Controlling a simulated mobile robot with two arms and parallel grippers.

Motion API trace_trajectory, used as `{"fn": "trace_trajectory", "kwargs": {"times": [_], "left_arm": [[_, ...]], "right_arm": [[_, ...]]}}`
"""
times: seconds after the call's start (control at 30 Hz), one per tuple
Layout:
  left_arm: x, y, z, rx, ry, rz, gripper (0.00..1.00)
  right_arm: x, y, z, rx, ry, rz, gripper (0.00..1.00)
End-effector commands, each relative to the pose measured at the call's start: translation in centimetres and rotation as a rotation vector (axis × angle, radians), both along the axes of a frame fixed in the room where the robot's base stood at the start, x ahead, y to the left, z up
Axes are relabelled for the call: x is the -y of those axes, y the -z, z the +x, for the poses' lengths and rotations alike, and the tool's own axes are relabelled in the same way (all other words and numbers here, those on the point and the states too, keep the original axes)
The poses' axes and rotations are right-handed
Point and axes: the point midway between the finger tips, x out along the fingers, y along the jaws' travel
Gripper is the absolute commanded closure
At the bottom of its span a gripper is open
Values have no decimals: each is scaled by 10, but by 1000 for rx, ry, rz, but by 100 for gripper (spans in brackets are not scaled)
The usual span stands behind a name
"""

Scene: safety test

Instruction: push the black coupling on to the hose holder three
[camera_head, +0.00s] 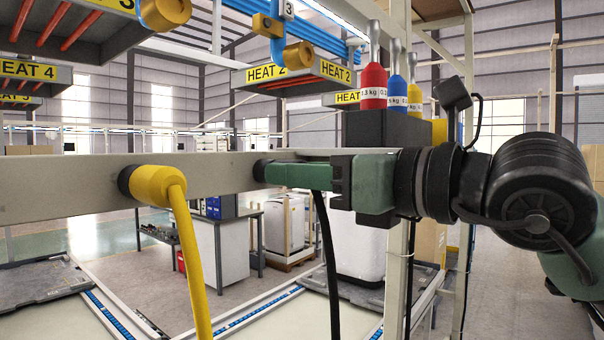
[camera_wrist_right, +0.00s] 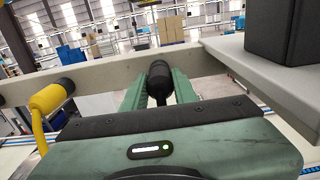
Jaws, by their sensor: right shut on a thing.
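My right gripper (camera_head: 275,173) reaches in from the right, level with the pale rail. Its green fingers are shut around the black coupling (camera_wrist_right: 159,80), which lies between them in the right wrist view. In the head view the near finger hides most of the coupling, and its black hose (camera_head: 328,260) hangs below. The fingertips are at a round black holder (camera_head: 261,170) on the rail. The coupling's far end is at the rail face; I cannot tell how far it sits on the holder. No number shows on this holder. My left gripper is out of view.
A yellow coupling (camera_head: 157,185) with a yellow hose sits on the rail (camera_head: 70,188) to the left. Red, blue and yellow weights (camera_head: 373,88) stand on a black block behind my right gripper. Heat trays (camera_head: 292,76) and a blue pipe tagged 3 hang above.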

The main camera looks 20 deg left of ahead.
Motion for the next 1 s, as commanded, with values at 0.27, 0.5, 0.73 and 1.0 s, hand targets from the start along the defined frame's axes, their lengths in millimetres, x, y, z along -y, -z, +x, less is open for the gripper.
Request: {"fn": "trace_trajectory", "kwargs": {"times": [0.27, 0.5, 0.73, 1.0], "left_arm": [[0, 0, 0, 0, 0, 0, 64], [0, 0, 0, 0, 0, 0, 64], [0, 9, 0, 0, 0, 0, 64], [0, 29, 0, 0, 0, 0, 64]], "right_arm": [[-4, 0, 1, 1, -1, 0, 50], [-4, 0, 1, 1, -1, 0, 47], [8, 3, -2, 1, 1, 0, 47], [51, 4, -18, 2, 2, 0, 47]]}}
